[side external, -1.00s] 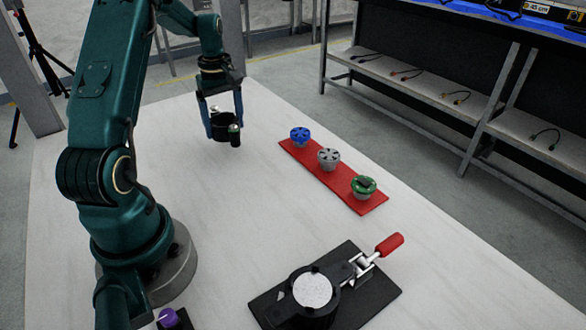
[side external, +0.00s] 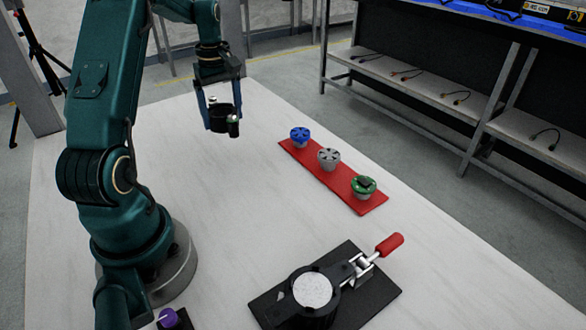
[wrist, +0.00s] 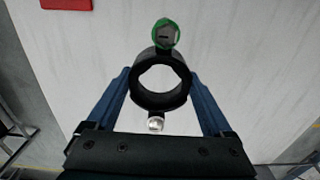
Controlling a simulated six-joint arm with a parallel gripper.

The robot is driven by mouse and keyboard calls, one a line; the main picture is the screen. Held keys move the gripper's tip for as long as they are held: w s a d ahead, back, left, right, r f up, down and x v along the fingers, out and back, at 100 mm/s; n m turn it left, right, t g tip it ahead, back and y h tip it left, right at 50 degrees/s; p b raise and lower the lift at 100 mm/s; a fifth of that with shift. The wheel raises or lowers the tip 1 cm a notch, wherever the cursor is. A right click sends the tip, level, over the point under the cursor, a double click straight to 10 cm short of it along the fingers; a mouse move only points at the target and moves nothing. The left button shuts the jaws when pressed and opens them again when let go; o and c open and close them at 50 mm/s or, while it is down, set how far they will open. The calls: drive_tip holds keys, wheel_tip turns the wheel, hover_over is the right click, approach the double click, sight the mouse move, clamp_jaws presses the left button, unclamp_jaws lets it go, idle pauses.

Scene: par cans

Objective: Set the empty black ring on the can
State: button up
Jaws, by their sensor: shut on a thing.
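My gripper (side external: 220,112) has blue fingers and is shut on the black ring (side external: 221,122), holding it at the far end of the white table. In the wrist view the ring (wrist: 138,85) sits between the fingers, and pale table shows through its open middle. A green-rimmed knob (wrist: 165,33) is on its upper side and a silver knob (wrist: 156,124) on its lower side. The can (side external: 312,290) stands near the front, its round pale speckled top facing up inside a black holder (side external: 290,315). My gripper is well away from the can.
The black holder's base carries a clamp with a red handle (side external: 389,244). A purple knob (side external: 168,318) is at the front left. The table middle is clear.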

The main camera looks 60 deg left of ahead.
drive_tip(key=shift+s+d, duration=0.2)
drive_tip(key=shift+d, duration=0.25)
drive_tip(key=w+d+r+m, duration=0.2)
drive_tip(key=w+d+m, duration=0.2)
drive_tip(key=d, duration=0.9)
drive_tip(key=m, duration=1.4)
approach(313, 289)
drive_tip(key=shift+f, duration=3.15)
drive_tip(key=shift+s+f, duration=0.1)
drive_tip(key=shift+f, duration=0.05)
drive_tip(key=o, duration=0.9)
